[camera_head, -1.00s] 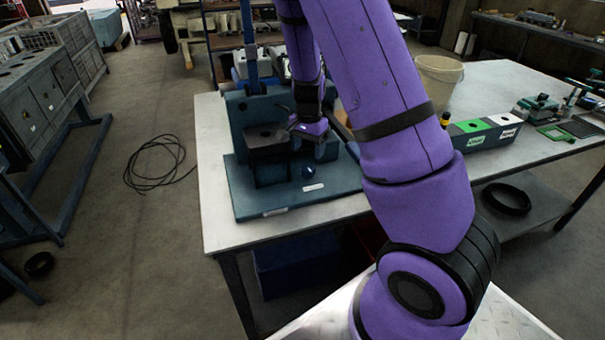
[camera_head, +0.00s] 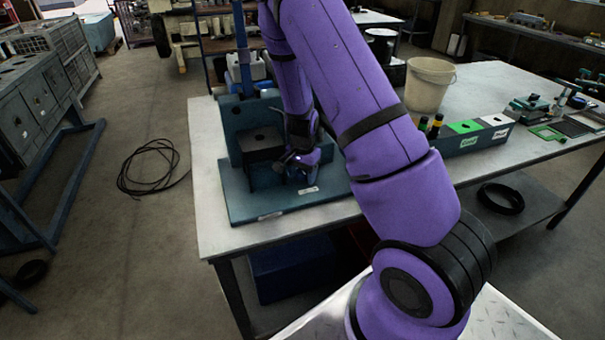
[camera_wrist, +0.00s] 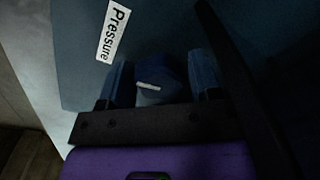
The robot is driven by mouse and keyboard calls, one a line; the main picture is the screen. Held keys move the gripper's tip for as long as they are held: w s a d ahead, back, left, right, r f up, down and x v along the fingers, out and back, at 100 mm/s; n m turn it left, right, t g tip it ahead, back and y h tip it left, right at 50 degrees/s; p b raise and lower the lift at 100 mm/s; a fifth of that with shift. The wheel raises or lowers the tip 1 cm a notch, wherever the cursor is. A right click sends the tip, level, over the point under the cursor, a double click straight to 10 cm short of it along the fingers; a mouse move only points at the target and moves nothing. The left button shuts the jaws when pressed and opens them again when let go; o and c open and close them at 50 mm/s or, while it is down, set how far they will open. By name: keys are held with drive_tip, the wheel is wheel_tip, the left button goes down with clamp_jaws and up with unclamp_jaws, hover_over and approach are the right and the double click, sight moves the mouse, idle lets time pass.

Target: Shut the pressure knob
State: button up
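The pressure knob (camera_wrist: 150,86) is a dark blue round knob with a white pointer mark, low on the blue test stand (camera_head: 238,195). A white label (camera_wrist: 113,32) reading "Pressure" is beside it in the wrist view. My gripper (camera_wrist: 160,80) has one finger on each side of the knob. The gaps between fingers and knob look very small, and the dim picture does not show whether they touch it. In the head view my gripper (camera_head: 300,168) is low at the stand's front and hides the knob.
The stand is on a pale workbench (camera_head: 208,205). A dark lever crosses the wrist view on the right (camera_wrist: 240,70), close to my gripper. A beige bucket (camera_head: 428,85) and a box with green and white tops (camera_head: 475,140) stand to the right.

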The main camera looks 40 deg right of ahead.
sight(302, 171)
drive_tip(key=c, duration=0.6)
drive_tip(key=shift+m, duration=0.7)
drive_tip(key=o, duration=0.9)
drive_tip(key=shift+r, duration=0.15)
wheel_tip(302, 171, up, 11)
drive_tip(key=shift+f, duration=0.2)
